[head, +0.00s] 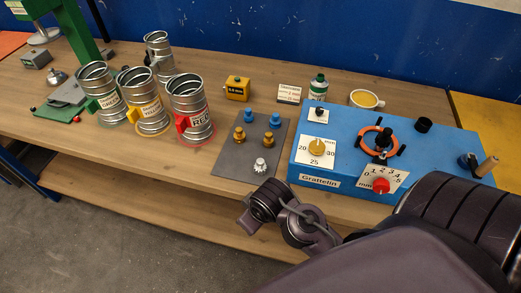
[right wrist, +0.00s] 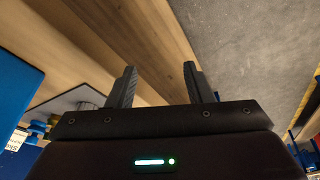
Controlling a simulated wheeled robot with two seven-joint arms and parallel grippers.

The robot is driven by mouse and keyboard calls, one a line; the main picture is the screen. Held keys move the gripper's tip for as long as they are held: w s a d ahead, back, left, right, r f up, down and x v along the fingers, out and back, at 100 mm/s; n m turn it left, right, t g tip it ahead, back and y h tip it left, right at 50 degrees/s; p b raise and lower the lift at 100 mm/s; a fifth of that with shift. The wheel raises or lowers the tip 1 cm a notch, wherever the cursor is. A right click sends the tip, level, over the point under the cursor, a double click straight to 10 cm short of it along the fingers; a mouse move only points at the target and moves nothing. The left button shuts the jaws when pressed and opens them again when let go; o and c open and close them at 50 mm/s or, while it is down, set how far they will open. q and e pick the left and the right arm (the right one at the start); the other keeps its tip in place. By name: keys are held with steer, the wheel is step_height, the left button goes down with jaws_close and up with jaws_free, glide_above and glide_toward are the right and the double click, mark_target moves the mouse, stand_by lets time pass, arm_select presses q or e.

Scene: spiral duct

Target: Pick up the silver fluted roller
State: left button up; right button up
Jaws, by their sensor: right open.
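The silver fluted roller (head: 260,165) stands on the near edge of a dark grey plate (head: 233,163) in the head view. Two brass rollers (head: 239,135) and two blue rollers (head: 248,115) stand behind it on the same plate. My right arm reaches in from the lower right of the head view, its dark links ending just in front of the table near the plate. In the right wrist view my right gripper (right wrist: 160,85) has its two fingers apart with nothing between them. The silver roller is not clearly seen there. My left gripper is not in view.
A blue machine box (head: 340,150) with dials stands right of the plate. Several silver duct cans (head: 190,105) stand to the left. A yellow block (head: 237,88), a bottle (head: 318,88) and a cup (head: 366,99) are behind. Bare wooden table (head: 100,150) lies at the front left.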

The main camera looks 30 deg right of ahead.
steer(key=w+a+r+n+t, duration=0.3)
steer(key=w+r+n, duration=0.2)
steer(key=r+n, duration=0.3)
steer(key=n+g, duration=0.2)
steer(key=n, duration=2.2)
glide_above(261, 162)
steer(key=s, duration=0.2)
steer(key=shift+s+d+r+h, duration=0.1)
steer(key=shift+r+h, duration=0.05)
steer(key=shift+h, duration=0.15)
steer(key=p+x, duration=0.1)
steer(key=x, duration=0.6)
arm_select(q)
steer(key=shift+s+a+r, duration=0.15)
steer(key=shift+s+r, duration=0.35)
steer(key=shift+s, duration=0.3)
arm_select(e)
steer(key=shift+c, duration=0.5)
